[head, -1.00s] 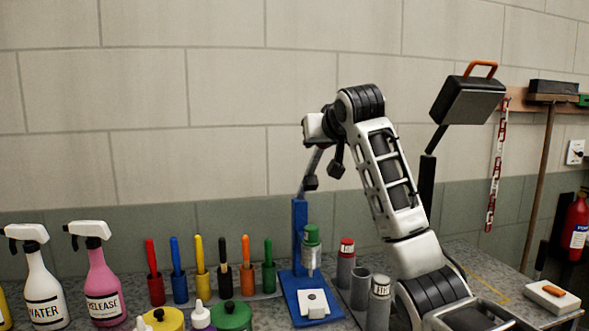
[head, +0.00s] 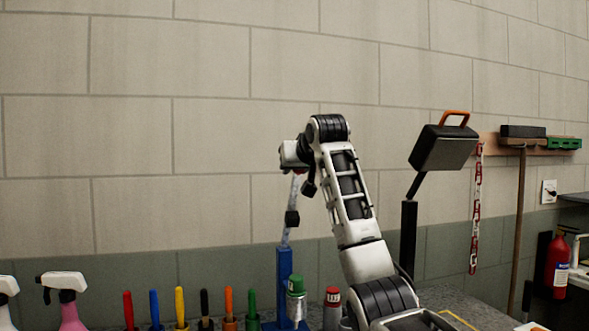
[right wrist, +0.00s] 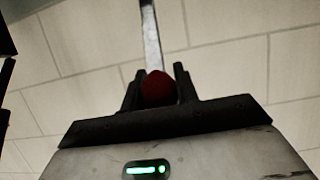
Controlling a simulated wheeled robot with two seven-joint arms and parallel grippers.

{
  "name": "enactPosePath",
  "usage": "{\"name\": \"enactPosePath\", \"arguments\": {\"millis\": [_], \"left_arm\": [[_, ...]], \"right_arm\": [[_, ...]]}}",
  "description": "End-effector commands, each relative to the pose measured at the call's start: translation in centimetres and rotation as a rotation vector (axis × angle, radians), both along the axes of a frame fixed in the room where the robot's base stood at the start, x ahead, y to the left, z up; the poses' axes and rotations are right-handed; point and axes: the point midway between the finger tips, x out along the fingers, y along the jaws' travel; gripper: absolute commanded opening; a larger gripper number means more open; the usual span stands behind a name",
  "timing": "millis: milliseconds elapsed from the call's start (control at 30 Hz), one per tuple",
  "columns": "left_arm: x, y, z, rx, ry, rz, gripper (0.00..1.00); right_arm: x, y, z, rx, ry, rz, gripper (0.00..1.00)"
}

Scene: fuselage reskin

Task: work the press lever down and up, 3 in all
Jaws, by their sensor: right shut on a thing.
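The press has a blue post (head: 284,275); its base runs out of the bottom of the head view. Its pale metal lever (head: 294,198) rises steeply from the post, nearly upright with a slight lean to the right. My right gripper (right wrist: 158,78) is shut on the lever's red knob (right wrist: 158,91), with one dark finger on each side. In the head view a little of the knob (head: 298,174) shows below my gripper's pale body. My left gripper is in neither view.
A green-capped bottle (head: 296,300) and a red-capped container (head: 332,305) stand right of the post. Several coloured handles, including a green one (head: 252,303), stand left of it. A dark case (head: 443,148) is at right. The wall fills the background.

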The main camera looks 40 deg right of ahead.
Motion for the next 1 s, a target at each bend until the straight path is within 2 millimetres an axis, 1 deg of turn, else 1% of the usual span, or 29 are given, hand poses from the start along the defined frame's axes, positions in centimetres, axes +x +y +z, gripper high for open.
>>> {"name": "enactPosePath", "arguments": {"millis": [67,100,133,433,567,667,800,1000], "left_arm": [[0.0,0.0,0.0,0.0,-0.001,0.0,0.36],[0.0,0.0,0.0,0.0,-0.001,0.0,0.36],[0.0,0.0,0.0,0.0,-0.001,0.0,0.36],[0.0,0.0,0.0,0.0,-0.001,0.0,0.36],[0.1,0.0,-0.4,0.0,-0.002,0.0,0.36],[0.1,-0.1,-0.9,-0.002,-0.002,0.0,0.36],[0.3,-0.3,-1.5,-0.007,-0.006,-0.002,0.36],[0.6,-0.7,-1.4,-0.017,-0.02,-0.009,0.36]], "right_arm": [[0.1,0.0,0.0,-0.001,-0.002,-0.001,0.0],[0.1,0.0,0.0,-0.001,-0.002,-0.001,0.41],[0.1,0.0,0.0,-0.001,-0.001,-0.001,0.5],[0.0,0.1,-0.1,0.0,0.0,0.0,0.51],[-0.7,0.4,0.3,-0.001,-0.003,0.0,0.51],[-2.1,1.1,0.7,-0.002,-0.004,0.0,0.51],[-4.8,2.5,1.9,-0.002,-0.007,0.0,0.51],[-8.8,4.6,3.9,-0.002,-0.006,0.0,0.51]]}}
